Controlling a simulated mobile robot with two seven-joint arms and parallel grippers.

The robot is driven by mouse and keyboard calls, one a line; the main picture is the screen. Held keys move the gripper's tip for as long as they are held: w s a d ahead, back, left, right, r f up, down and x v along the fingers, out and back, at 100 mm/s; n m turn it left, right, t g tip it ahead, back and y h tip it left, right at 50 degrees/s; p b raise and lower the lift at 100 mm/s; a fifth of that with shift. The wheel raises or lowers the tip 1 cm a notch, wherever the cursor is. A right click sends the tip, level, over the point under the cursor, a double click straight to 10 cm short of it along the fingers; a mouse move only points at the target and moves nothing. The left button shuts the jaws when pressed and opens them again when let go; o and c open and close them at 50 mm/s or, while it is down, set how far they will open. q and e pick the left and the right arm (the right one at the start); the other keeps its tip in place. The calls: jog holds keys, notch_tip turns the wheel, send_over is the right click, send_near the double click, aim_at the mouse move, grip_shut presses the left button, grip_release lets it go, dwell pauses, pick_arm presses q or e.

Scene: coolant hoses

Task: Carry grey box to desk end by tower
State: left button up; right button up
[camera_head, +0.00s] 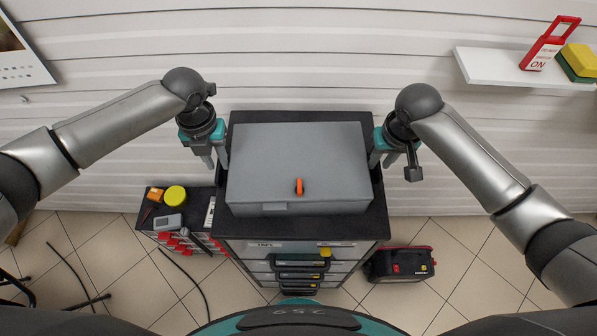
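A closed grey box (295,160) with an orange latch (299,186) lies on the dark top of a drawer cabinet (300,228). My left gripper (215,159) is at the box's left side, its fingers apart and pointing down. My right gripper (394,166) is at the box's right side, its fingers spread apart. The inner finger of each is close beside the box wall; I cannot tell whether they touch it. I see nothing held between the fingers. No tower or desk end can be made out for certain.
A low unit with red drawers (180,240) stands at left, carrying a yellow round item (175,195) and a grey meter (168,223). A red and black case (400,264) sits on the floor at right. A white shelf (490,68) is on the wall. Cables lie on the floor at left.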

pick_arm(q)
jog(key=shift+f, duration=0.2)
pick_arm(e)
jog(key=shift+f, duration=0.2)
pick_arm(q)
jog(key=shift+c, duration=0.4)
pick_arm(e)
jog(key=shift+c, duration=0.4)
pick_arm(q)
grip_shut()
pick_arm(e)
grip_shut()
pick_arm(q)
jog(key=shift+w+r, duration=0.1)
pick_arm(e)
jog(key=shift+w+r, duration=0.1)
